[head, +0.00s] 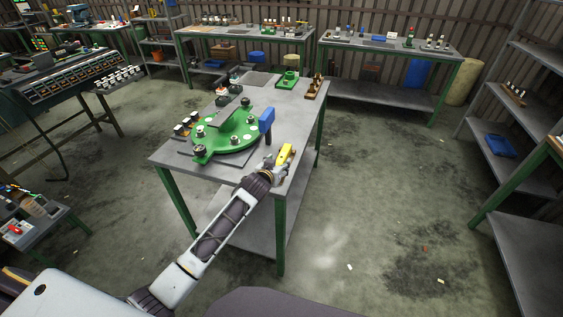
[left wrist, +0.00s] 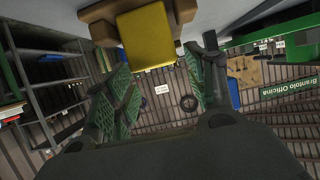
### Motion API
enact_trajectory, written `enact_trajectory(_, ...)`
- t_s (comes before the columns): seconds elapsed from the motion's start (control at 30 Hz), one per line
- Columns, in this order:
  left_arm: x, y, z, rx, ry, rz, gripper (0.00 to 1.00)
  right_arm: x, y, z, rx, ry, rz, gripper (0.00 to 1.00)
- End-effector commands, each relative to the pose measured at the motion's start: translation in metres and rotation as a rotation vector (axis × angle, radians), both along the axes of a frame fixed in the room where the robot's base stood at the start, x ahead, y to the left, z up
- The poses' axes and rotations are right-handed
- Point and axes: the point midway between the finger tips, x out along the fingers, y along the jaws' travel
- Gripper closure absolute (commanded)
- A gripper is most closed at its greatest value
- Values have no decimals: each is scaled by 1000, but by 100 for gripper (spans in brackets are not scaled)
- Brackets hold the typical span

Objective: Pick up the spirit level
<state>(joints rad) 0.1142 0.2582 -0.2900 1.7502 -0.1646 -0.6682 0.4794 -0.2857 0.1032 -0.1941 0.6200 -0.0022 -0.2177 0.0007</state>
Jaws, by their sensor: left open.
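The yellow spirit level (head: 286,153) is at the near right edge of the grey workbench (head: 270,92). In the left wrist view, the end of the spirit level (left wrist: 147,38) shows as a yellow block against a brown holder (left wrist: 98,22). My left gripper (head: 271,165) is at the near side of the spirit level. Its green-padded fingers are spread apart in the left wrist view (left wrist: 160,75), and the level shows just beyond the gap between them. I cannot tell whether they touch it. My right gripper is not in view.
A green disperser body (head: 228,143) with a blue block (head: 266,119) stands left of my left gripper on the bench. Small parts (head: 181,128) and a green fixture (head: 287,79) are also on the bench. The floor right of the bench is mostly clear.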

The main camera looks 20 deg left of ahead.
Motion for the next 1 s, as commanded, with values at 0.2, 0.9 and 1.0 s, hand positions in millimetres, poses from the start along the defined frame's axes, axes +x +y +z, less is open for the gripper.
enact_trajectory(0.2, 13, 2, -3, 2, 0, 0, 45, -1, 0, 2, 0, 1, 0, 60)
enact_trajectory(0.9, 46, 2, -17, 1, 0, 0, 45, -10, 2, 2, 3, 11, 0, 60)
enact_trajectory(1.0, 46, 2, -17, 0, 0, 0, 45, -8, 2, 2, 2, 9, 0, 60)
